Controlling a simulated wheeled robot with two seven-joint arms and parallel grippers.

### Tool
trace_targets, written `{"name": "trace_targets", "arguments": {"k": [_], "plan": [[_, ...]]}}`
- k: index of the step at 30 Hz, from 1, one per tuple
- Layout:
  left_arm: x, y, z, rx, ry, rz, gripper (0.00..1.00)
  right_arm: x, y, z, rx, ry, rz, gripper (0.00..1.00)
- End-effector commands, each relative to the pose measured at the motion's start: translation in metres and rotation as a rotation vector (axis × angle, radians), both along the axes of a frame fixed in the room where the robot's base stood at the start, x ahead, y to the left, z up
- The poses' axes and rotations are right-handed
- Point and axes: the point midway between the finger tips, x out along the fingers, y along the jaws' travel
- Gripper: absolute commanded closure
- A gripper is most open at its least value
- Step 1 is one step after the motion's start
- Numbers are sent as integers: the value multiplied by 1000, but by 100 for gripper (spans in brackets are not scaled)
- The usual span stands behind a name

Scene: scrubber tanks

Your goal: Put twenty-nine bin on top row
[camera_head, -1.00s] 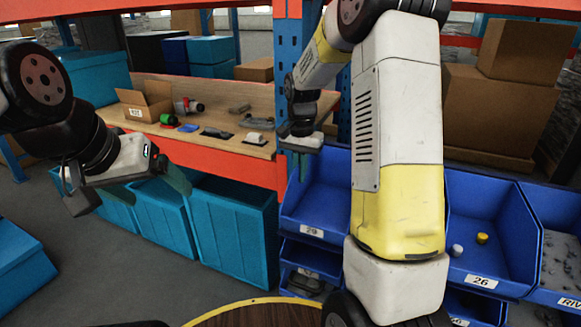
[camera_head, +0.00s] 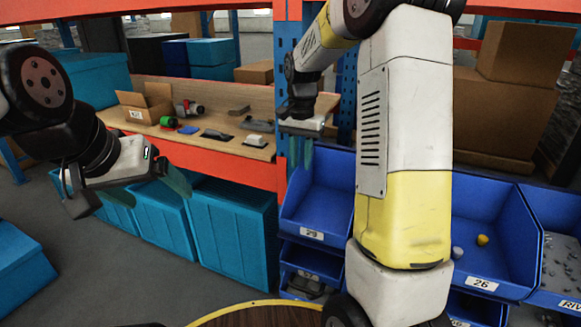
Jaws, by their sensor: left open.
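The blue bin labelled 29 (camera_head: 318,212) sits in the upper row of blue bins, left of my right arm. The arm hides its right part. My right gripper (camera_head: 301,158) points down above the bin's back left part, apart from its front lip. Its teal fingers look close together from this side, and I cannot tell whether they are open. My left gripper (camera_head: 128,198) is open and empty at the left, in front of the teal bins and away from bin 29.
Bin 26 (camera_head: 497,235) holds a yellow and a grey piece, right of my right arm. More blue bins (camera_head: 308,262) are stacked below bin 29. Teal bins (camera_head: 232,232) stand under a wooden shelf (camera_head: 215,150) with small items. A round table edge (camera_head: 255,304) lies at the bottom.

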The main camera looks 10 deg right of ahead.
Motion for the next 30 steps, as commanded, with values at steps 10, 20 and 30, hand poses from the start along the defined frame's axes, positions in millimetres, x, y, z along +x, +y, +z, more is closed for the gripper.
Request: {"name": "trace_targets", "arguments": {"k": [10,20,30], "plan": [[0,0,0,0,0,0,16,0,0,61,1,-2,-1,75],[0,0,0,0,0,0,16,-50,1,102,45,-111,124,75],[0,0,0,0,0,0,16,-179,12,123,67,-415,453,75]]}}
